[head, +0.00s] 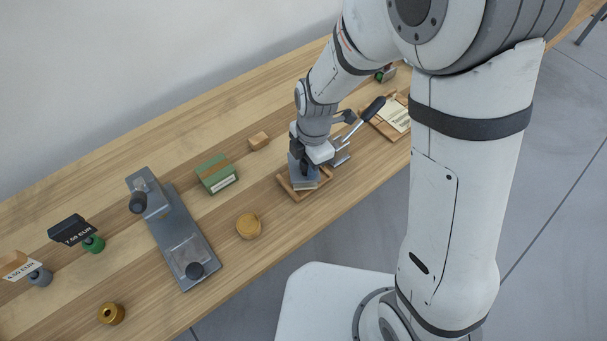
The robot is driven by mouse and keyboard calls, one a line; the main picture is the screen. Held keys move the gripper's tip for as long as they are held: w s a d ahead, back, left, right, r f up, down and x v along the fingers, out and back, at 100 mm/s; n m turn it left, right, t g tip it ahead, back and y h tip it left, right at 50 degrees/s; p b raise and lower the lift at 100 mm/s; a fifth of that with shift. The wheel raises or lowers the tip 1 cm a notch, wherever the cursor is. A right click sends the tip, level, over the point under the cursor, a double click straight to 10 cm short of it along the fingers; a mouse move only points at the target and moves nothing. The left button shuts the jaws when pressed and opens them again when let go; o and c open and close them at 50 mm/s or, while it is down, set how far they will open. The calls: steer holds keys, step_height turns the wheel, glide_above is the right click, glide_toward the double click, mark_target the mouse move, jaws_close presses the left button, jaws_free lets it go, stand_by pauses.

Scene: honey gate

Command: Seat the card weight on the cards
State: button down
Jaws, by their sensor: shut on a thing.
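The card weight (304,184) looks like a blue-grey block with a dark knob partly hidden by the jaws. My gripper (306,167) points down and is shut on the card weight at the top. The weight is over or in a small wooden tray (289,190) near the table's front edge. A thin pale edge under the weight may be the cards. The weight hides most of the tray's inside, and I cannot tell whether it touches the cards.
A metal tool with a black handle (373,108) stands close right of the tray. Beyond it is a wooden tray with a printed card (397,116). A wooden block (259,141), green box (216,174), round wooden piece (249,226) and grey device (186,243) lie left.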

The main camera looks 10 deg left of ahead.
steer(key=shift+f+b, duration=1.05)
stand_by(1.3)
steer(key=shift+f+b, duration=0.4)
steer(key=shift+b, duration=0.45)
stand_by(0.9)
stand_by(0.4)
steer(key=c, duration=1.3)
jaws_free()
steer(key=shift+r, duration=0.2)
steer(key=shift+w+d+r+p, duration=0.15)
steer(key=shift+r+p, duration=0.75)
steer(key=shift+r, duration=0.65)
